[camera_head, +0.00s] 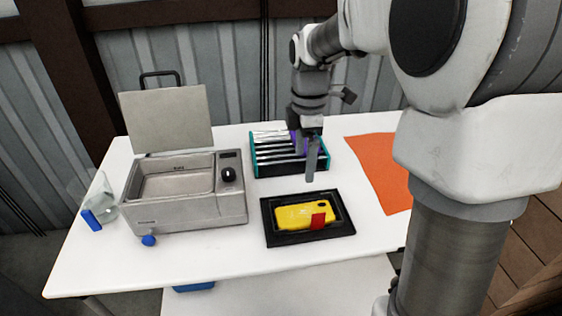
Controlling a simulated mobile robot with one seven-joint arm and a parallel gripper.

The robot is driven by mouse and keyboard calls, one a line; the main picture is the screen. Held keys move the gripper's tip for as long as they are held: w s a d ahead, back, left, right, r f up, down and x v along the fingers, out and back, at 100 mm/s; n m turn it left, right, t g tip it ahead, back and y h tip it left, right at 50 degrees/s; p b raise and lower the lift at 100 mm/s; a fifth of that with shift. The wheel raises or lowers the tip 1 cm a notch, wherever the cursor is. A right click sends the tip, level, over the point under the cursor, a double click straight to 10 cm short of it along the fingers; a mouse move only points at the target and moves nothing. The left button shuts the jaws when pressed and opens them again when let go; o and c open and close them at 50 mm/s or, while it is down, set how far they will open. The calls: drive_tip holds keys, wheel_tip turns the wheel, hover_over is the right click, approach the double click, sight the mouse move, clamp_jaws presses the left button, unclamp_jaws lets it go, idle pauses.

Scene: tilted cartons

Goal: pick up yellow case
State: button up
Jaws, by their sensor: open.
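The yellow case (293,216) lies in a black tray (268,236) near the front middle of the white table. It looks like a phone case with a small dark camera area at its right end. A red patch (318,221) lies over its lower right part. My gripper (311,176) hangs above the table, behind the tray in the picture and in front of the slotted rack. It is open and holds nothing that I can see. The gap between its fingers is hard to make out from this angle.
A grey water bath (190,218) with a raised lid stands at left. A teal-edged rack (262,170) with several slots is behind the tray. An orange sheet (377,165) lies at right. A clear bottle with a blue cap (92,220) lies at the left edge.

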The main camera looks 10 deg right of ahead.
drive_tip(key=b, duration=0.2)
hover_over(299, 215)
drive_tip(key=shift+n, duration=0.3)
drive_tip(key=f, duration=1.3)
drive_tip(key=shift+w+d, duration=0.1)
drive_tip(key=shift+w, duration=0.1)
wheel_tip(299, 215, down, 5)
drive_tip(key=shift+s+f+b, duration=0.1)
drive_tip(key=shift+b, duration=0.2)
drive_tip(key=c, duration=1)
